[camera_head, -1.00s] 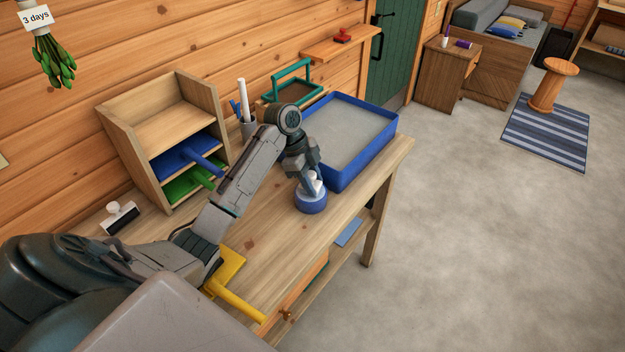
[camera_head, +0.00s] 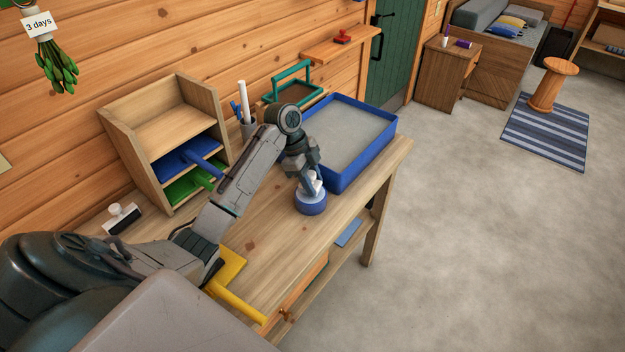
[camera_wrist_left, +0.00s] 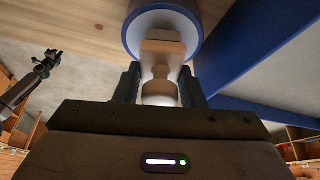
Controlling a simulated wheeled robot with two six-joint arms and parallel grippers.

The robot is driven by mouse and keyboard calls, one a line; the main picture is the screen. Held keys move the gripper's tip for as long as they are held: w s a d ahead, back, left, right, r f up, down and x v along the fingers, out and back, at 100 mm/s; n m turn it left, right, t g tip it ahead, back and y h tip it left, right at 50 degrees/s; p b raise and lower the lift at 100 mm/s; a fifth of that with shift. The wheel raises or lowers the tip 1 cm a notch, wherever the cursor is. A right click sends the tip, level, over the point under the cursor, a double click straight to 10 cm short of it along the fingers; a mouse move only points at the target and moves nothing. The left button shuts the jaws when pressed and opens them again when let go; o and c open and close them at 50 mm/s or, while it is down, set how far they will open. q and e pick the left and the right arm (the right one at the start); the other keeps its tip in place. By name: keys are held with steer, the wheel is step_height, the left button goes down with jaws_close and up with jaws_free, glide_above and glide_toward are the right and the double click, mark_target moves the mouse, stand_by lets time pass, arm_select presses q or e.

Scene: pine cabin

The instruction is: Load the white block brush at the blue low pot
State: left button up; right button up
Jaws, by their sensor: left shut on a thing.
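The blue low pot (camera_head: 311,206) stands on the bench near its front edge, beside the blue tray. My left gripper (camera_head: 312,180) is over the pot, pointing down, shut on the white block brush (camera_head: 317,187). In the left wrist view the brush's pale handle (camera_wrist_left: 160,91) sits between the fingers (camera_wrist_left: 160,88), and its head end is at the pot (camera_wrist_left: 194,14). Whether the bristles touch the pot's contents is hidden. A dark arm end, seemingly my right gripper (camera_wrist_left: 46,64), shows small at the left of that view; its jaws are unclear.
The blue-walled tray (camera_head: 377,158) lies just behind the pot. A wooden rack (camera_head: 122,150) holds blue and green tools. A white-handled black tool (camera_head: 121,218) lies at the left. A yellow tool (camera_head: 237,299) lies at the front edge. Bench between is clear.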

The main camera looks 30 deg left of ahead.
mark_target(312, 174)
arm_select(q)
steer(key=shift+r+p, duration=2.65)
steer(key=shift+r, duration=0.45)
steer(key=shift+f, duration=0.1)
